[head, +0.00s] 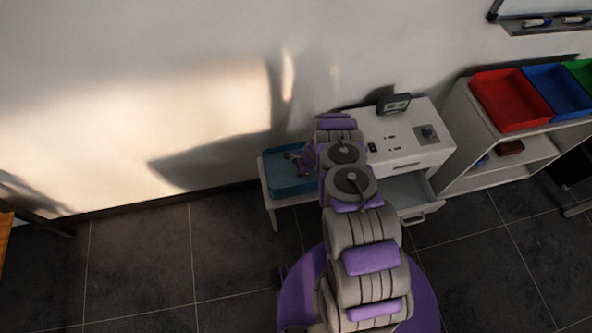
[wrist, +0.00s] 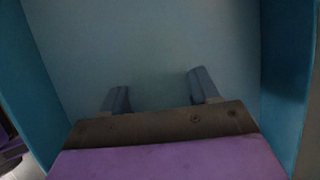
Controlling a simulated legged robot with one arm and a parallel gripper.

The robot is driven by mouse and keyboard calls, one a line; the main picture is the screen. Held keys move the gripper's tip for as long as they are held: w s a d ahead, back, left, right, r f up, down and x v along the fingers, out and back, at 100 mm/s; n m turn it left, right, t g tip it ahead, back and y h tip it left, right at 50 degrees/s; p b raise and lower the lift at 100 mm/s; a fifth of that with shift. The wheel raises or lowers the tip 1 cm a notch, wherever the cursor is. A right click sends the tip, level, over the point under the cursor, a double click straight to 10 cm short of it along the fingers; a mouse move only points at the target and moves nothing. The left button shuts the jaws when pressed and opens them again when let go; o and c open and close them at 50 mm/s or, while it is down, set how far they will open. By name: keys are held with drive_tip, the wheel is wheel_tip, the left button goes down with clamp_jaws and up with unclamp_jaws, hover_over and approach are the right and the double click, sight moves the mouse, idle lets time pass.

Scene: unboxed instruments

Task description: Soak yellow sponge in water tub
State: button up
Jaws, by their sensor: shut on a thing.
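The water tub (head: 284,184) is a blue, open box on a small white stand against the wall. Its pale blue inside and darker blue side wall (wrist: 288,75) fill the wrist view. My gripper (head: 299,157) reaches over the tub in the head view. In the wrist view my gripper (wrist: 155,88) points down into the tub, with its two fingers a sponge's width apart and bluish, as if under water. It is shut on the yellow sponge, which barely shows: only a faint greenish tint lies between the fingers. Whether it touches the tub floor I cannot tell.
A white cabinet (head: 404,150) with an open drawer (head: 408,192) stands right of the tub, with a small dark display (head: 394,103) on top. A shelf holds a red bin (head: 511,100) and a blue bin (head: 557,91).

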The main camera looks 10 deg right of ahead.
drive_tip(key=shift+w+r+p, duration=0.1)
drive_tip(key=shift+r+p, duration=1.75)
drive_tip(key=shift+r, duration=1.75)
drive_tip(key=shift+r+p, duration=0.85)
drive_tip(key=shift+r, duration=1.55)
drive_tip(key=shift+r, duration=0.1)
